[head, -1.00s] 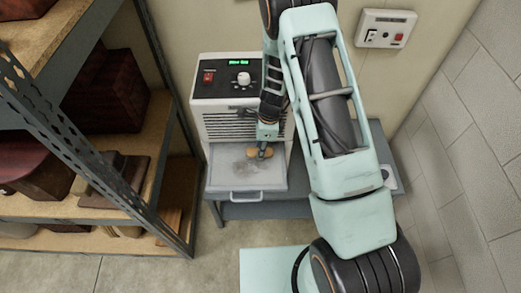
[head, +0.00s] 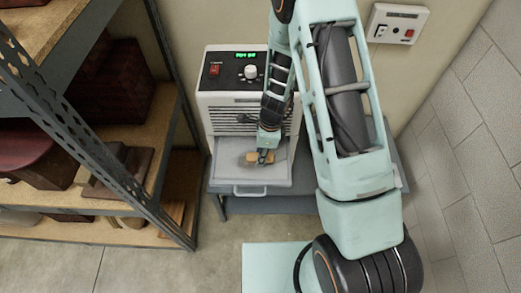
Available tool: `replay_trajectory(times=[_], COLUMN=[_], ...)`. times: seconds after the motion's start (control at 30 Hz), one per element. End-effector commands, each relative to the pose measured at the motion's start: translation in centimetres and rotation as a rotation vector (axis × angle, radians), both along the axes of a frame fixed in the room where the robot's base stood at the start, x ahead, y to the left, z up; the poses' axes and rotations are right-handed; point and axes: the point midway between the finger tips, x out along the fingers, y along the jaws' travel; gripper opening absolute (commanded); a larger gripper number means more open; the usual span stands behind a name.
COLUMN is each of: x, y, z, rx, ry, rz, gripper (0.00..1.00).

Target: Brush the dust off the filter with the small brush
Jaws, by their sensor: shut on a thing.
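The filter (head: 265,178) is a light grey panel in the pulled-out drawer at the front of a white unit (head: 222,115). A small grey patch of dust (head: 241,160) shows on it, left of the brush. My gripper (head: 265,157) points down over the filter and is shut on the small tan brush (head: 256,156). The brush is low over the filter's middle; its bristles are hidden, so I cannot tell if they touch.
The unit stands on a dark grey table (head: 310,199). Metal shelving (head: 160,205) with dark boxes stands close on the left. A wall panel with a red switch (head: 397,25) and a block wall are on the right.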

Motion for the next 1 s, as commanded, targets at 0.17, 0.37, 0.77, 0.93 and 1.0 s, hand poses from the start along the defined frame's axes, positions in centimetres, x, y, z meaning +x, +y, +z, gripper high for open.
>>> replay_trajectory(times=[0.17, 0.37, 0.77, 0.93, 1.0], x=[-1.4, -2.1, -5.2, -5.7, -5.7], y=[0.0, 0.0, 0.1, 0.2, 0.5], z=[-0.2, -0.2, -0.6, -0.5, -0.4], rx=[0.0, 0.0, 0.0, -0.001, -0.001], ry=[0.0, 0.001, 0.003, 0.005, 0.006], rz=[-0.001, -0.001, -0.002, 0.0, 0.001], gripper=[0.06, 0.06, 0.06, 0.06, 0.06])
